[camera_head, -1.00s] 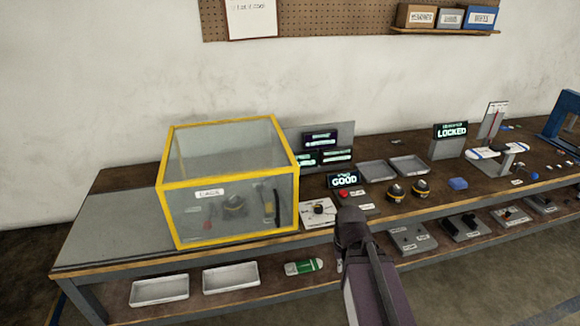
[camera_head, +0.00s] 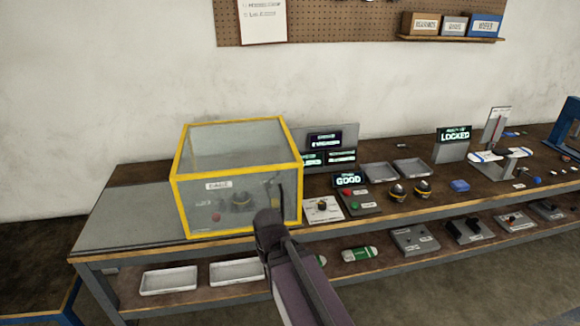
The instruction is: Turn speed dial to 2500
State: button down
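A dial with a black knob on a white plate (camera_head: 322,208) sits at the front of the bench, just right of the yellow-framed clear cage. Its scale marks are too small to read. My arm (camera_head: 290,280) rises from the bottom of the view to a dark rounded joint in front of the cage's lower right part, left of the dial. My gripper's fingers do not show. Small dark screens (camera_head: 324,140) with green text stand behind the cage's right side; their text is too blurred to read.
The yellow-framed cage (camera_head: 178,205) stands left of the dial. Right of the dial are a button box (camera_head: 359,203), a GOOD display (camera_head: 348,179), two dark-and-yellow round parts (camera_head: 397,192) and grey trays. A LOCKED display (camera_head: 454,134) stands farther right. The lower shelf holds white trays and control boxes.

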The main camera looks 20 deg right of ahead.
aim_at(321, 205)
jog(key=u, duration=1.15)
jog(key=k, duration=0.6)
jog(key=z, duration=2.05)
jog(key=i, duration=0.25)
jog(key=u, duration=0.55)
